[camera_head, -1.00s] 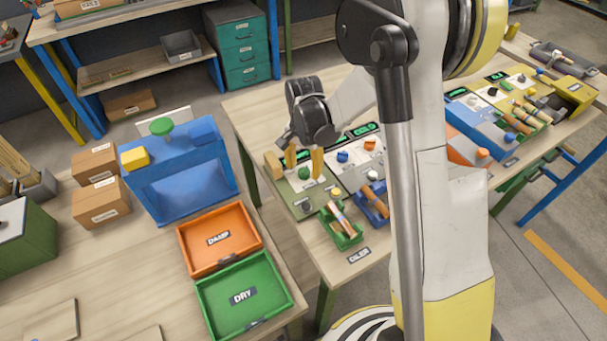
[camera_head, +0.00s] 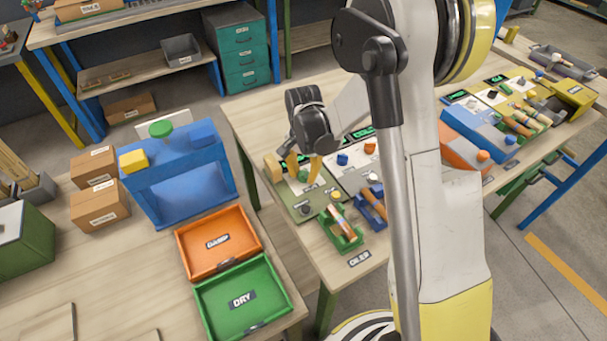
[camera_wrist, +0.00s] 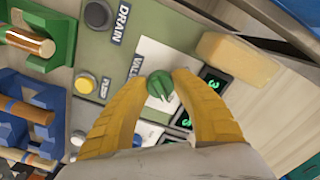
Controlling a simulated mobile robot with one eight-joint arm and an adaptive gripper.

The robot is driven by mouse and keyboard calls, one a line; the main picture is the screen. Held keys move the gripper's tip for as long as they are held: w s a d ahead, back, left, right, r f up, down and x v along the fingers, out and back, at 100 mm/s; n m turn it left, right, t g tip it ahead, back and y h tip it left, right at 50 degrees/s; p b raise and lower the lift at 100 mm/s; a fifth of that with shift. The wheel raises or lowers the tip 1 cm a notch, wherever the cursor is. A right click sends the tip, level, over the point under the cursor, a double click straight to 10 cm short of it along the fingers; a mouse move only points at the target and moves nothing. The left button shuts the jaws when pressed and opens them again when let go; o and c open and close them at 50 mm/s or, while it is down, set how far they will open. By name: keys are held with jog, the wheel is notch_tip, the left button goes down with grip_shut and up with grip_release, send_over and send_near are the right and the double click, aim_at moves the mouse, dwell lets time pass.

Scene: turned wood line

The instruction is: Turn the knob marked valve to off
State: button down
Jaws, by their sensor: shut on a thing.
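The green valve knob (camera_wrist: 161,87) sits on a white plate (camera_wrist: 150,58) with a partly hidden label reading "VAL", on a grey-green panel (camera_wrist: 62,48). My gripper (camera_wrist: 158,85) has its two yellow fingers closed around the knob, one on each side, in the wrist view. In the head view, my gripper (camera_head: 303,176) reaches down onto the same panel (camera_head: 300,208) and the knob shows only as a bit of green between the fingers. The knob's pointer and its off mark cannot be read.
A grey drain knob (camera_wrist: 97,14) and a yellow pump button (camera_wrist: 86,85) are on the same panel. Green displays (camera_wrist: 212,84) and a wooden block (camera_wrist: 238,60) lie close by. A green rack (camera_head: 341,232) holds turned pieces in front.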

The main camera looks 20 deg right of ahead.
jog(key=shift+n, duration=0.3)
jog(key=n+b, duration=0.1)
jog(key=n, duration=0.2)
jog(key=shift+f+n, duration=0.1)
jog(key=shift+n, duration=0.3)
jog(key=n+b, duration=0.1)
jog(key=n, duration=0.3)
jog(key=shift+s+d, duration=0.1)
jog(key=n, duration=0.5)
jog(key=n+b, duration=0.1)
jog(key=n, duration=0.3)
jog(key=c, duration=1)
grip_release()
jog(key=shift+d, duration=0.1)
jog(key=shift+c, duration=0.2)
